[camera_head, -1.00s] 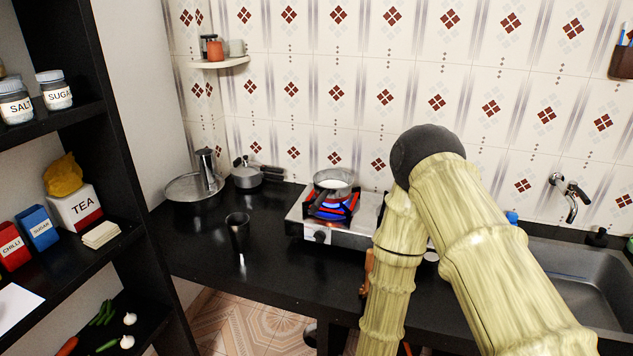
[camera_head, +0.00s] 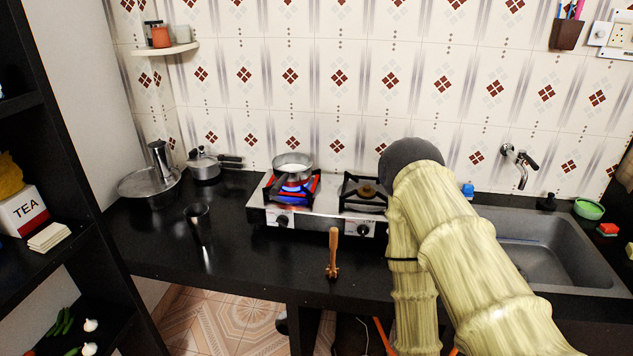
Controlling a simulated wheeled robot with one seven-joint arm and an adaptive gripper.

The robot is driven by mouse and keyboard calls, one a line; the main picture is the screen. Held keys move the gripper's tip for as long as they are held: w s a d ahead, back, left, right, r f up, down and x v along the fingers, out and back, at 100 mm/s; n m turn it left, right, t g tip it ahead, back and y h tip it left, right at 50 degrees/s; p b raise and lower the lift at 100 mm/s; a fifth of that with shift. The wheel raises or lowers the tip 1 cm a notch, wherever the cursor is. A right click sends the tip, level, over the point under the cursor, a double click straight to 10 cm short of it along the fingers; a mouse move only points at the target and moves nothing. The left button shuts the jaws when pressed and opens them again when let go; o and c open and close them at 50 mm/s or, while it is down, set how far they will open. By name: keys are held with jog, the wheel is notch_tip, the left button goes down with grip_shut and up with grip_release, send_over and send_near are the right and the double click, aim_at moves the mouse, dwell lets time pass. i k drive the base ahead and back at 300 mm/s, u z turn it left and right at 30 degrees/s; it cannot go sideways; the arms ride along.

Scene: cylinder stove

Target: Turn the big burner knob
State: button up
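A two-burner stove (camera_head: 318,217) stands on the black counter. Its left burner (camera_head: 292,185) has a blue flame under a pan. Its right burner (camera_head: 366,191) is bare and shows no flame. A dark knob (camera_head: 281,220) is on the front below the left burner, and a second knob (camera_head: 362,229) is below the right one. I cannot tell from size which burner is the big one. My arm passes to the right of the stove, close to its right end in the picture. My gripper is not in view.
A pan (camera_head: 292,163) sits on the left burner. An upright wooden-handled tool (camera_head: 334,250) stands near the counter's front edge, before the stove. A dark cup (camera_head: 198,218) is left of the stove. The sink (camera_head: 540,243) lies right. A black shelf (camera_head: 75,180) stands left.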

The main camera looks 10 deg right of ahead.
aim_at(282, 220)
jog(key=k, duration=0.35)
jog(key=u, duration=0.8)
jog(key=i, duration=1.6)
jog(key=z, duration=1.15)
jog(key=i, duration=0.3)
jog(key=z, duration=0.25)
